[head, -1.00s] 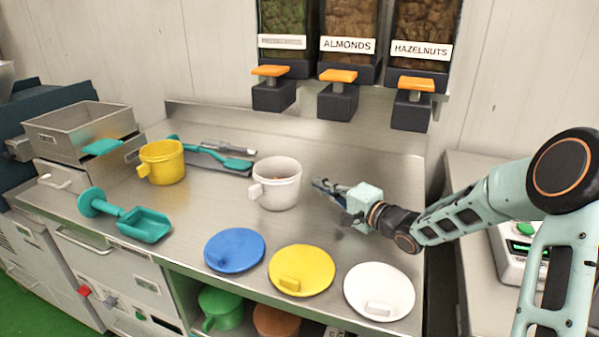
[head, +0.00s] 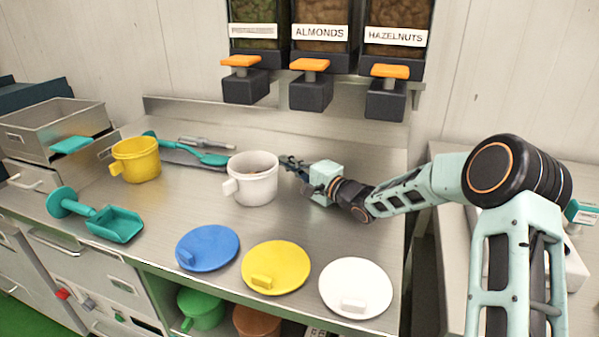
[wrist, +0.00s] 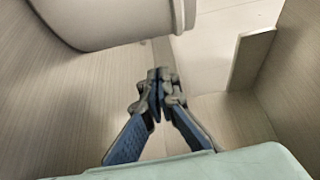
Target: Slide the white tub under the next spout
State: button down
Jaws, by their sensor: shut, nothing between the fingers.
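The white tub (head: 250,187) stands upright on the steel counter, its handle to the left and some brownish contents inside. It is in front of and below the leftmost spout (head: 245,86) and the almonds spout (head: 310,92). My gripper (head: 284,162) is shut and empty, low beside the tub's right side near its rear. In the wrist view the tub's white wall (wrist: 100,22) fills the upper left, and my closed fingertips (wrist: 158,82) are just below and right of it. I cannot tell whether they touch it.
The hazelnuts spout (head: 386,99) is further right. Blue (head: 208,248), yellow (head: 277,268) and white (head: 356,288) lids lie in front. A yellow tub (head: 136,161), teal scoop (head: 115,225) and teal spatula (head: 205,157) are left. The counter right of my gripper is clear.

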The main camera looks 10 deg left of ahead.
aim_at(274, 171)
jog(key=shift+s+a+f, duration=0.1)
jog(key=shift+a, duration=0.4)
jog(key=shift+s+a+b, duration=0.2)
jog(key=shift+s, duration=0.65)
jog(key=shift+s+a+b, duration=0.15)
jog(key=shift+s+b, duration=0.05)
jog(key=shift+s, duration=0.6)
jog(key=shift+s+a+p, duration=0.15)
jog(key=shift+s+p, duration=0.1)
jog(key=shift+s, duration=0.25)
jog(key=shift+s+a+p, duration=0.15)
jog(key=shift+s+p, duration=0.1)
jog(key=shift+s, duration=0.25)
